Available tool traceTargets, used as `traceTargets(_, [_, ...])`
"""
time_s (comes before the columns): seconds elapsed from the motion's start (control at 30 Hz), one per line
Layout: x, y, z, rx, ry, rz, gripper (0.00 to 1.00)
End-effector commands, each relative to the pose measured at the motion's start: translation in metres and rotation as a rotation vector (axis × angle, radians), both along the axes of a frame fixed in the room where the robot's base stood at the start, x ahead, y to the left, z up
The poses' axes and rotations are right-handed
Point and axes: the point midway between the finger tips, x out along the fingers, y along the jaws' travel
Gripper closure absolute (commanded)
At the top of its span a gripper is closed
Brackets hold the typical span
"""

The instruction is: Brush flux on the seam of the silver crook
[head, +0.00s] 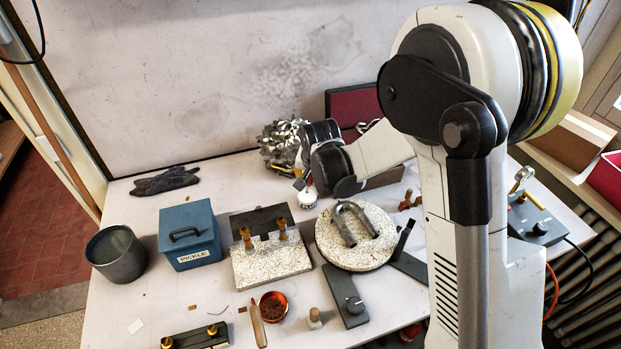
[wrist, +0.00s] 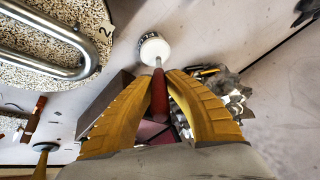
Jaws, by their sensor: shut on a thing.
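The silver crook (head: 348,222) is a U-shaped tube lying on a round speckled board (head: 328,247); its bend shows at the upper left in the wrist view (wrist: 85,62). My gripper (wrist: 160,78) is shut on a brush with a red handle (wrist: 159,98) and a pale metal neck. The brush points at a small white jar (wrist: 154,50) with dark lettering around it, which stands behind the board in the head view (head: 308,199). The brush tip meets the jar's white top; I cannot tell whether it is dipped in. The crook's seam cannot be made out.
A speckled block (head: 270,264) with brass-coloured pieces and a blue PICKLE box (head: 188,236) stand to the left of the board. A grey pot (head: 117,257) is farther left. Crumpled silvery metal (head: 280,142) lies behind the jar. A grey device (head: 345,297) with a knob lies in front.

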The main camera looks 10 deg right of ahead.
Motion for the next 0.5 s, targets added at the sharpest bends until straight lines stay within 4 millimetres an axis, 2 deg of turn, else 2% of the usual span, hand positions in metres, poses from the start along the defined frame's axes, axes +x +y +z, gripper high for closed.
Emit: traceTargets(0.5, [0.0,0.0,-0.0037,0.0,0.0,0.0,1.0])
